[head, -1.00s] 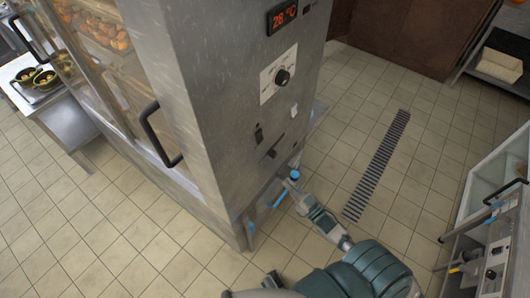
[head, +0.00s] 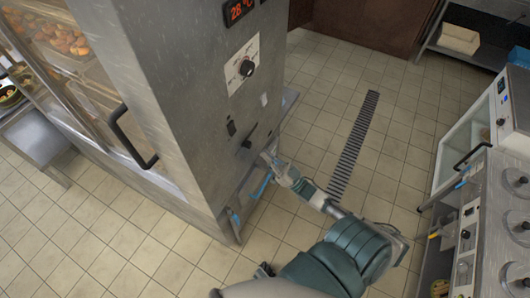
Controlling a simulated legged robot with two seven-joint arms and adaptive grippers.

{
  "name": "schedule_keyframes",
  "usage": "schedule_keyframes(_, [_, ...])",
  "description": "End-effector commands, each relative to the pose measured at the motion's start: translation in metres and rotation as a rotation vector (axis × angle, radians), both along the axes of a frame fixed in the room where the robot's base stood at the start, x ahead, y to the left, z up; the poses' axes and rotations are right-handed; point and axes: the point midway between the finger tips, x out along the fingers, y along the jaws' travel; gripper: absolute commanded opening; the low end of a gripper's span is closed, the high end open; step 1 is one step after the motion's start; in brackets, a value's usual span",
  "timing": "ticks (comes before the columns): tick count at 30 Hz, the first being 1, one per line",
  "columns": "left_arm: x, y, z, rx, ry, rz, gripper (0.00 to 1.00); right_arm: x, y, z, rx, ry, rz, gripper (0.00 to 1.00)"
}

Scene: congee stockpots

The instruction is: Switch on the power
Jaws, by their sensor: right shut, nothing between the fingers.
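A tall steel cabinet (head: 185,95) with a control panel on its right face fills the left and centre of the head view. The panel has a red temperature display (head: 238,10) reading 28 °C, a black dial (head: 247,68) on a white plate, a small black switch (head: 231,128), a pale switch (head: 264,99) and a dark lever-like part (head: 247,142) lower down. My right gripper (head: 267,158) is shut and empty, just right of and below the dark lever-like part. Whether it touches the cabinet I cannot tell.
A black door handle (head: 132,140) sticks out from the cabinet's glass front. A floor drain grate (head: 354,145) runs along open tiled floor on the right. A steel unit with round tops and knobs (head: 490,215) stands at the right edge.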

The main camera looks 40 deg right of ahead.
Motion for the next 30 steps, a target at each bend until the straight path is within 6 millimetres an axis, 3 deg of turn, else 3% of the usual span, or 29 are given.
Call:
schedule_keyframes(10, [-0.029, 0.006, -0.015, 0.003, 0.018, -0.006, 0.48, 0.055, 0.022, 0.049, 0.0, -0.005, 0.0, 0.0])
schedule_keyframes(18, [-0.027, 0.005, -0.016, 0.004, 0.016, -0.007, 0.48, 0.085, 0.035, 0.041, 0.0, -0.001, -0.001, 0.0])
schedule_keyframes(30, [-0.026, 0.005, -0.015, 0.004, 0.016, -0.008, 0.48, 0.09, 0.037, 0.04, 0.0, 0.0, -0.001, 0.0])
